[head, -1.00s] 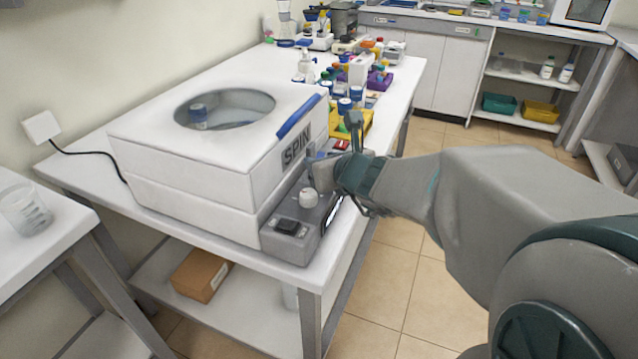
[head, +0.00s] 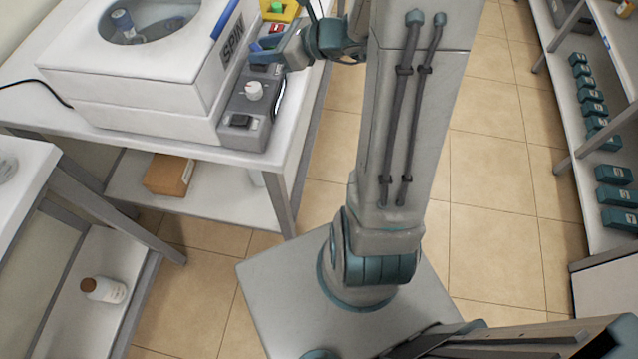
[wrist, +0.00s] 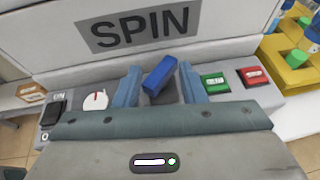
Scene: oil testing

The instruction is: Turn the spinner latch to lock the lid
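The white spinner (head: 140,92) stands on a table in the head view, its lid (head: 75,42) down. A vial (head: 122,22) shows through the lid's round window. The SPIN label (wrist: 140,27) is above the grey control panel in the wrist view. The blue latch (wrist: 159,74) sits in the middle of that panel, tilted with its upper end to the right. My gripper (wrist: 161,88) is open, with one finger on each side of the latch. Gaps show between latch and fingers. In the head view my gripper (head: 284,52) is at the panel's far end; the latch is hard to make out there.
The panel carries a white knob (wrist: 96,99) left of my fingers and a green button (wrist: 215,83) and red button (wrist: 253,76) to the right. A yellow holder (wrist: 288,62) stands close by on the right. Shelves (head: 590,150) line the right side.

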